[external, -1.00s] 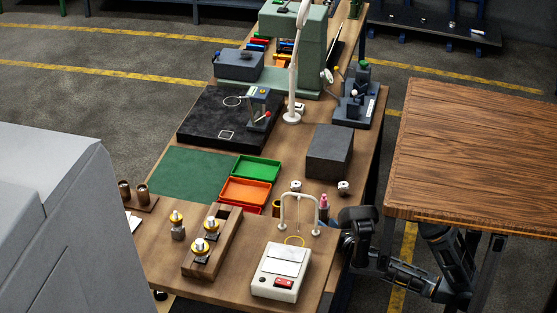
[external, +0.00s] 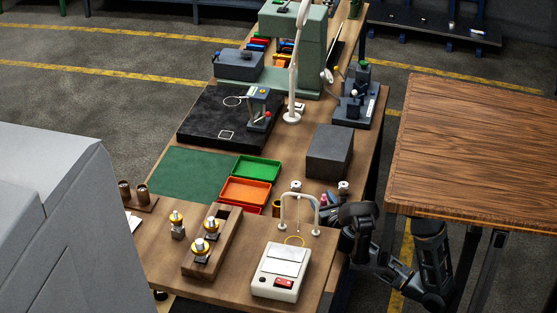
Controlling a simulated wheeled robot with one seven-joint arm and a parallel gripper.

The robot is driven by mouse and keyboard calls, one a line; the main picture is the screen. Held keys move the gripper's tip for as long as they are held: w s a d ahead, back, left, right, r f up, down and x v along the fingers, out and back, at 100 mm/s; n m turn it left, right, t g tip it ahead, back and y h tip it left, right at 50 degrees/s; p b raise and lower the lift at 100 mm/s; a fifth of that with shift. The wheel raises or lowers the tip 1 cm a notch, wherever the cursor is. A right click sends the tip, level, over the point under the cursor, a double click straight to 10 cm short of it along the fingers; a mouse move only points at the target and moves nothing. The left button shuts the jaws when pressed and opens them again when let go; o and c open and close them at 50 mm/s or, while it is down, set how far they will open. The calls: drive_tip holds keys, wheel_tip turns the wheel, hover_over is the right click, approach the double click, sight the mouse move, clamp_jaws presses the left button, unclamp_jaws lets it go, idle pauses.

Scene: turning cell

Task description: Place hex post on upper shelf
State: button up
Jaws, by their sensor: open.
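My gripper (external: 328,207) is at the right edge of the wooden bench, low beside a small pink-topped bottle (external: 324,197), which it partly hides. It is open; its fingers are small and dark, and I see nothing held between them. I cannot pick out the hex post for certain in this view. No upper shelf can be identified for sure; a dark rack with blue legs (external: 430,28) stands at the far top right with a few small items on it.
The bench (external: 215,282) carries a white scale (external: 281,272), a wire-arched stand (external: 283,212), a wooden block with yellow-ringed pieces (external: 228,243), an orange tray (external: 246,190), a green tray (external: 257,168) and a dark grey block (external: 329,152). A bare wooden table (external: 475,150) stands right.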

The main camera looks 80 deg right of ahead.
drive_tip(key=shift+w+d, duration=0.1)
drive_tip(key=shift+d, duration=0.1)
drive_tip(key=shift+c, duration=0.5)
drive_tip(key=shift+r, duration=0.1)
clamp_jaws()
